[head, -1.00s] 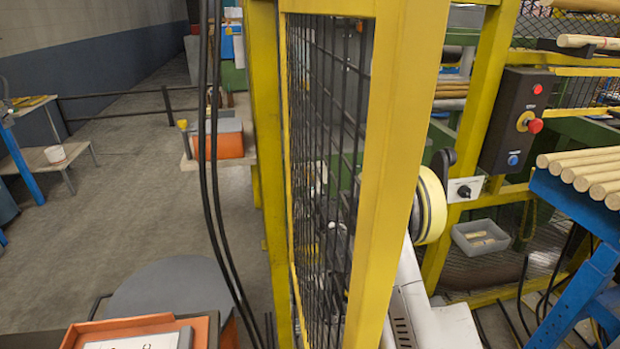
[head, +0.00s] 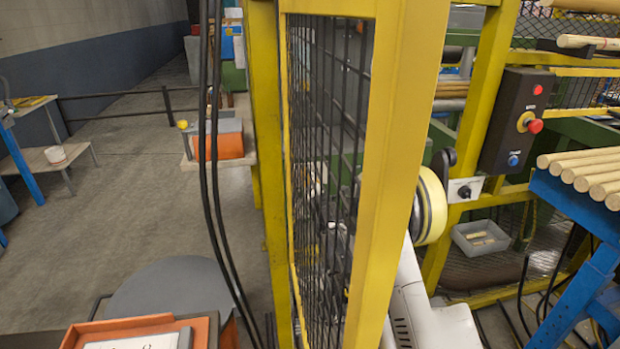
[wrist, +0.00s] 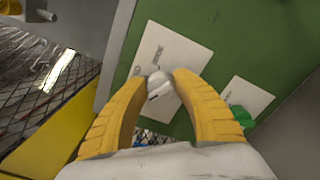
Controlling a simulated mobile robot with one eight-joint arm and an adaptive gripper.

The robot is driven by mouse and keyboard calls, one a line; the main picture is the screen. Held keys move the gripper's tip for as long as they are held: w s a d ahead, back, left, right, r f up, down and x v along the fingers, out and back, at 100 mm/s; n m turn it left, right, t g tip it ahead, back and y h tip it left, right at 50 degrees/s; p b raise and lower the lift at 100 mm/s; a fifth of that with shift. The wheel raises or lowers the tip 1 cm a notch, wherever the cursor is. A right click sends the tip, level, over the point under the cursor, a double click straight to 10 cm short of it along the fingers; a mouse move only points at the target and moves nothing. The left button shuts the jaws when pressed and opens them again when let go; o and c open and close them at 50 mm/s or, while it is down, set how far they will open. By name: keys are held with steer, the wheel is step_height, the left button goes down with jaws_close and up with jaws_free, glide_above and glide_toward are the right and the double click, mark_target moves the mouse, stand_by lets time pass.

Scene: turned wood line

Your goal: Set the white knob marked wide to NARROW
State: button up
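In the wrist view the white knob (wrist: 158,85) sits on a white plate (wrist: 174,56) fixed to a green panel. Small dark lettering shows on the plate, too blurred to read. A dark mark shows on the knob. My gripper (wrist: 160,75) has its two yellow fingers on either side of the knob, tips close to it. I cannot tell whether they touch it. In the head view my gripper and this knob do not show.
A second white plate (wrist: 246,103) with a green knob (wrist: 241,116) is close beside my right finger. In the head view a yellow mesh-guard post (head: 385,170) stands before my arm. A black control box (head: 515,120) and stacked dowels (head: 590,172) are at the right.

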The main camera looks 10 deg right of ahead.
steer(key=o, duration=0.3)
steer(key=s, duration=1.2)
